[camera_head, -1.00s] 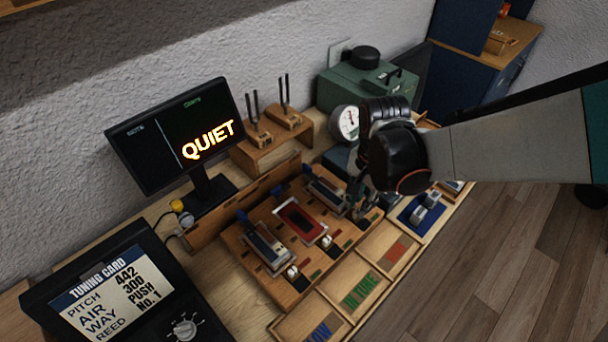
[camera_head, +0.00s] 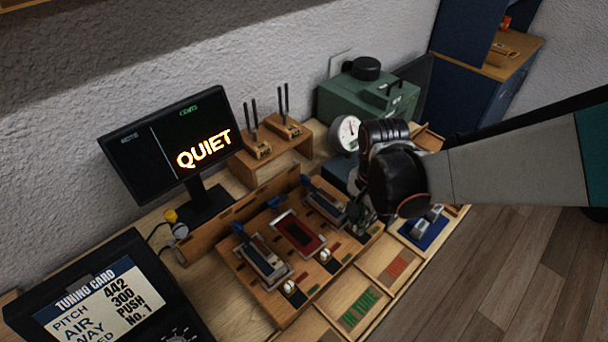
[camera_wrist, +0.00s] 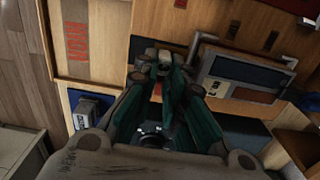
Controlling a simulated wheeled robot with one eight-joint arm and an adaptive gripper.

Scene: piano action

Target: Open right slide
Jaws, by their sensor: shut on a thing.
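The slide board (camera_head: 232,262) holds three reed units in a row, with small white knobs in front of them. The left knob (camera_head: 290,287) and middle knob (camera_head: 325,255) show clearly. The right unit (camera_head: 325,200) is grey with a dark top; it also shows in the wrist view (camera_wrist: 245,75). My gripper (camera_head: 362,212) is at the front of this right unit and covers its knob in the head view. In the wrist view, my gripper (camera_wrist: 158,72) is shut on a small pale knob (camera_wrist: 150,56), which I take as the right slide's knob.
Shallow wooden trays, one marked "IN TUNE" (camera_head: 358,309), lie along the front. A blue tray (camera_head: 425,232) is right of my gripper. A round gauge (camera_head: 346,132) and green box (camera_head: 365,100) stand behind. The monitor (camera_head: 170,140) reads "QUIET".

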